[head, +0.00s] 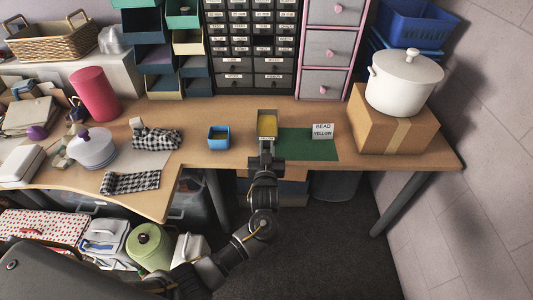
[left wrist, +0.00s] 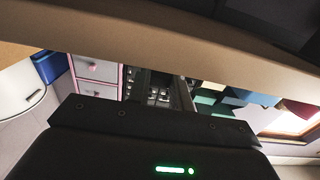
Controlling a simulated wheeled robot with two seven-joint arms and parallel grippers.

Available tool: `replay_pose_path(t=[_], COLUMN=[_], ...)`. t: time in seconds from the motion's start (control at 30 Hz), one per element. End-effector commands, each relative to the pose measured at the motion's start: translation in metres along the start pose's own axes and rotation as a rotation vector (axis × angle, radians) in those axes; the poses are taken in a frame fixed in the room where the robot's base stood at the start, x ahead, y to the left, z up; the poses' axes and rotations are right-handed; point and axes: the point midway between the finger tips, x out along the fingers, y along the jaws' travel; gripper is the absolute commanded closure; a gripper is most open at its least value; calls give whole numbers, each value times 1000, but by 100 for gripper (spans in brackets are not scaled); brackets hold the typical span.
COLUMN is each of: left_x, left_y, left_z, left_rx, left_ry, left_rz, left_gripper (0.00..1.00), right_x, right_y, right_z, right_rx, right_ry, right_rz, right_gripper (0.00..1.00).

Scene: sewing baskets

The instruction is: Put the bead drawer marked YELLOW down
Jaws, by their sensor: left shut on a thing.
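My left gripper (head: 266,147) is shut on a small drawer with yellow contents (head: 267,123). The drawer looks upright and level, in front of the dark drawer cabinet. I cannot tell whether its underside touches the table. A green mat (head: 297,146) lies just right of the gripper, with a white card reading BEAD YELLOW (head: 322,131) standing on it. In the left wrist view the dark gripper body (left wrist: 160,140) fills the bottom, and I cannot make out the drawer clearly. My right gripper is not in view.
A blue open box (head: 219,137) stands left of the drawer. The dark cabinet of small drawers (head: 253,82) and a pink-framed drawer unit (head: 326,85) stand behind. A cardboard box (head: 392,128) with a white pot (head: 404,83) on it is at right. Most of the mat is clear.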

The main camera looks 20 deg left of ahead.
Motion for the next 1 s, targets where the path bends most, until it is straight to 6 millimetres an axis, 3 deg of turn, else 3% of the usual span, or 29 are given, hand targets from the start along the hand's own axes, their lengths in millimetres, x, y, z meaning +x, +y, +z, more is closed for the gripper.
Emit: replay_pose_path(t=[0.2, 0.6, 0.63, 0.77, 0.8, 1.0], left_x=[0, 0, 0, 0, 0, 0], left_y=[0, 0, 0, 0, 0, 0], left_z=[20, 23, 24, 23, 23, 23], left_rx=[1, -1, 0, 0, 0, 0], left_ry=[0, 0, 0, 0, 0, 0], left_rz=[0, 0, 0, 0, 0, 0], left_gripper=[100, 100, 78, 61, 57, 57], right_x=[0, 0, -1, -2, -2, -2], right_y=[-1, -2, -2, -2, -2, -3], right_z=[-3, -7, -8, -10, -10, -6], right_rx=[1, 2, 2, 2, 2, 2], right_ry=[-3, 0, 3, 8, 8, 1], right_rz=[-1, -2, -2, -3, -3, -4], right_gripper=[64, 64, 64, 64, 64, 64])
